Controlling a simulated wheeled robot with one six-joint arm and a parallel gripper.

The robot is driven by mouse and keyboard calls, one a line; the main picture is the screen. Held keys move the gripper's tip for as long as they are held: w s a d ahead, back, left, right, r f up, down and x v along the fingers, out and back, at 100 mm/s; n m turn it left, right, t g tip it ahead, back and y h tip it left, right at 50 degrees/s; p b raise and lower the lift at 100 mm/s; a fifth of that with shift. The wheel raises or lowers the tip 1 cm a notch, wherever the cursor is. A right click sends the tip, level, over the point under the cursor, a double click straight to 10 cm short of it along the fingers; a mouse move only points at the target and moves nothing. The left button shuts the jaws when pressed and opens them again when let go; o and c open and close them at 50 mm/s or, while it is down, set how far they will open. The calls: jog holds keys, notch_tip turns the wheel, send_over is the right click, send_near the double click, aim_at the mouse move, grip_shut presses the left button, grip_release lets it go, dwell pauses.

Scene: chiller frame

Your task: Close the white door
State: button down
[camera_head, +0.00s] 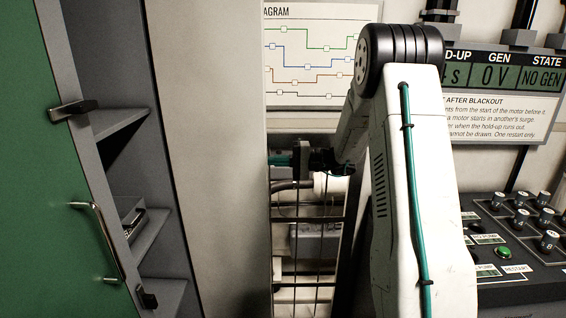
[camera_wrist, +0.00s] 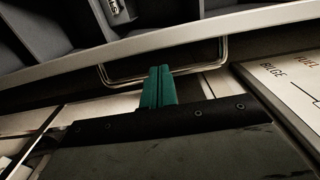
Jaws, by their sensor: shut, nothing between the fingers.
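The white door (camera_head: 205,150) stands open in the middle-left of the head view, a tall pale panel beside the grey cabinet. Its pale edge (camera_wrist: 150,43) runs across the wrist view, with a metal loop handle (camera_wrist: 105,77) on the near side. My gripper (camera_wrist: 158,72) is shut and empty, its teal fingers pointing at the door and overlapping the handle loop. I cannot tell whether they touch it. In the head view my gripper (camera_head: 282,160) is just right of the door's right edge, its tips partly hidden.
A green door (camera_head: 45,190) with a metal handle stands at the left, beside open grey cabinet shelves (camera_head: 165,235). A dark wire rack (camera_head: 310,240) is below my gripper. A diagram board (camera_head: 320,50) hangs behind. A control console (camera_head: 520,240) stands at the right.

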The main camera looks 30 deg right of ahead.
aim_at(258, 161)
jog(key=shift+x, duration=2.5)
jog(key=shift+s, duration=0.1)
